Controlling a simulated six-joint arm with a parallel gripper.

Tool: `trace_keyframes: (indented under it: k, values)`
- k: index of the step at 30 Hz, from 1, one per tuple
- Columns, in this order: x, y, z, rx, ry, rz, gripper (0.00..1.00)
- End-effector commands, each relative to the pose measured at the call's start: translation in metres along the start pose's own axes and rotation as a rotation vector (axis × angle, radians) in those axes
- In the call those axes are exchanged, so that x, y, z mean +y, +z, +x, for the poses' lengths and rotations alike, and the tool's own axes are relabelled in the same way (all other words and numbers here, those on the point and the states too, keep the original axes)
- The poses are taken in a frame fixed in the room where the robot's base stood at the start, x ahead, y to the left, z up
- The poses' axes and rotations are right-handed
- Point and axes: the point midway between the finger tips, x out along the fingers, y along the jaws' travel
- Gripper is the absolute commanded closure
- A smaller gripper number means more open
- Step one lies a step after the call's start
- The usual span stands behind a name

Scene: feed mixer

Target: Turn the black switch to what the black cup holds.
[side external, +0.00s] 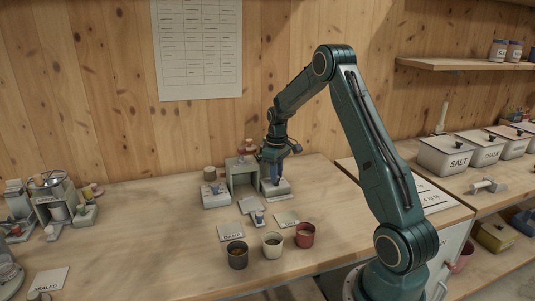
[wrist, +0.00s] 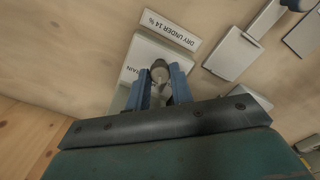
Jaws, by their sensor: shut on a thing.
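The black cup (side external: 237,257) stands at the front of the bench, left of a cream cup (side external: 272,246) and a red cup (side external: 305,236). It has something brownish inside, too small to name. My gripper (side external: 275,180) points down at a pale block (side external: 270,192). In the wrist view, my gripper (wrist: 160,88) has its blue fingers shut on a small grey knob-like piece (wrist: 160,70) over the block (wrist: 150,58). Lettering ending in "AIN" shows beside it, partly hidden. A plate (wrist: 172,28) reads "DRY UNDER 14 %". I cannot pick out a black switch.
A grey housing (side external: 240,172) stands just left of my gripper, with another small block (side external: 215,196) beside it. Cards lie in front, one reading "DAMP" (side external: 231,232). Lidded bins (side external: 447,156) line the right bench. The bench's left middle is clear.

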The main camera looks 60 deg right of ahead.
Motion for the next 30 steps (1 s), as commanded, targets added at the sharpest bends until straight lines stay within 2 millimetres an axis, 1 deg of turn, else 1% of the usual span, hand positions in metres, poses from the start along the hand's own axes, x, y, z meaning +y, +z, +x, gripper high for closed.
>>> trace_keyframes:
  k: [30]
  values:
    - [-0.0004,-0.0003,-0.0008,0.001,0.0,0.952,1.0]
